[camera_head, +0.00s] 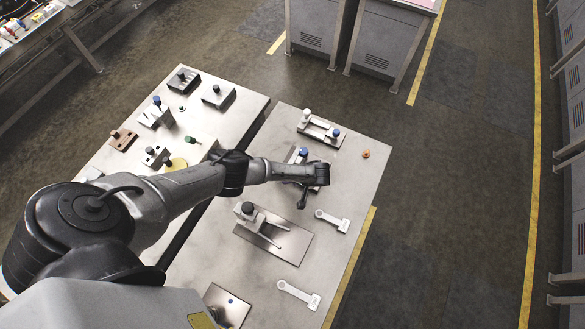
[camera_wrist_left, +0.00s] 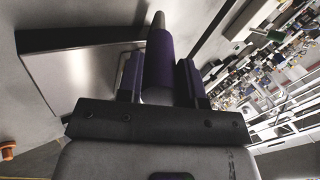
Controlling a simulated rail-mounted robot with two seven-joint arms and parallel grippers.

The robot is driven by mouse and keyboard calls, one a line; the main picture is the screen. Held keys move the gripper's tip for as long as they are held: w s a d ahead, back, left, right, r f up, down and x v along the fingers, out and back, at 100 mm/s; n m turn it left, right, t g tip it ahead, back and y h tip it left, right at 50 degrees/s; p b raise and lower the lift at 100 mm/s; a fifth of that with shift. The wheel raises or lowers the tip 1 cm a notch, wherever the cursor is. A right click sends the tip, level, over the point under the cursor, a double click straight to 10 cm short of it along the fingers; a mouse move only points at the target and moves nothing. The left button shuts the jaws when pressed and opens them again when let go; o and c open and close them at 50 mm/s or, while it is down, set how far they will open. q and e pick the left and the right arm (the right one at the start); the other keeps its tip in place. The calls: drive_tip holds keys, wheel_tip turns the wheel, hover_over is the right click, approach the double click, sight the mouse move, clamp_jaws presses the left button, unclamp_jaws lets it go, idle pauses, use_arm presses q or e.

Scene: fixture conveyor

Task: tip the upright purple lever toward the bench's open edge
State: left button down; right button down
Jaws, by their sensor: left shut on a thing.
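In the left wrist view the purple lever (camera_wrist_left: 158,62) stands out between the two fingers of my left gripper (camera_wrist_left: 159,70). It is a thick purple handle with a grey tip at its far end. The fingers are shut on it, one on each side. A flat metal plate (camera_wrist_left: 62,88) lies beside it. In the head view my left arm reaches over the bench (camera_head: 335,190), and its wrist hides the lever. I cannot tell the lever's exact tilt. My right gripper is in neither view.
A fixture (camera_head: 322,130) with white and blue knobs stands behind my wrist. White wrench-shaped parts (camera_head: 332,220) and an orange knob (camera_head: 366,154) lie near the bench's right edge, with open floor beyond.

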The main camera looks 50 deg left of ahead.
use_arm(q)
drive_tip(key=c, duration=0.8)
unclamp_jaws()
drive_tip(key=shift+v, duration=6.85)
drive_tip(key=shift+s+a+r, duration=0.1)
drive_tip(key=shift+c, duration=0.2)
